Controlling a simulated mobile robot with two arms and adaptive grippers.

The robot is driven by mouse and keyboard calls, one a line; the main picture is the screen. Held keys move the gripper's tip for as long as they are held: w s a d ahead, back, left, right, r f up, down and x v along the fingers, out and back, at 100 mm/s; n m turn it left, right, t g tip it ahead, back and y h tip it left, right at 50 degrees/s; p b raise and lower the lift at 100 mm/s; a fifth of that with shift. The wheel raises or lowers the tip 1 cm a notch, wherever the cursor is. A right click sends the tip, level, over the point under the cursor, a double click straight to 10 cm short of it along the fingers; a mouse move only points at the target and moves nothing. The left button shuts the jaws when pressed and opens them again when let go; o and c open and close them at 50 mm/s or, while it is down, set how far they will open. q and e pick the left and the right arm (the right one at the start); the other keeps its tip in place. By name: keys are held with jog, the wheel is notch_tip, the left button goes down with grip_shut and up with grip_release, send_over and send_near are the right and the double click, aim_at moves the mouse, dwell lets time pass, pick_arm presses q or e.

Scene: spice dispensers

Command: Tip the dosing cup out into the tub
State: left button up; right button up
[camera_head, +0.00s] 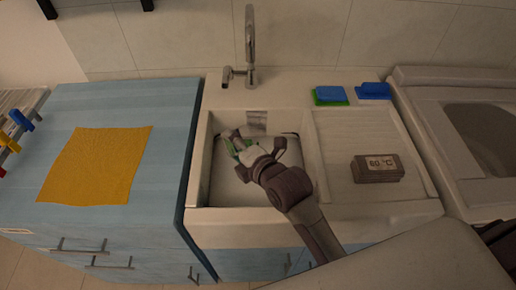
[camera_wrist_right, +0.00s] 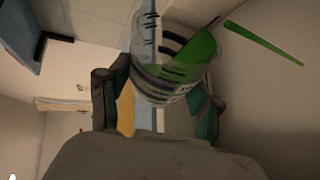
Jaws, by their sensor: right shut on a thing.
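The dosing cup (camera_wrist_right: 165,78) is clear with dark graduation marks and holds green liquid. It is strongly tilted in the right wrist view, with a separate green streak (camera_wrist_right: 263,43) beyond its rim. My right gripper (camera_wrist_right: 158,102) is shut on the cup, one finger on each side. In the head view, my right gripper (camera_head: 240,148) is over the sink basin, and a bit of green shows at its fingers. A pale tub (camera_head: 240,192) with a rounded dark edge appears to be in the basin, under the gripper and partly hidden by it. My left gripper is not in view.
A steel tap (camera_head: 249,45) stands behind the basin. An orange cloth (camera_head: 95,165) lies on the blue counter (camera_head: 170,120) at left.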

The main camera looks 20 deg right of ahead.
jog(key=shift+d+r+m+t+y, duration=0.35)
jog(key=shift+r+m+y, duration=0.1)
jog(key=shift+m, duration=0.25)
dwell(0.8)
jog(key=shift+d+r+m+y, duration=0.25)
jog(key=shift+r+m+y, duration=0.1)
jog(key=shift+m, duration=0.15)
dwell(0.7)
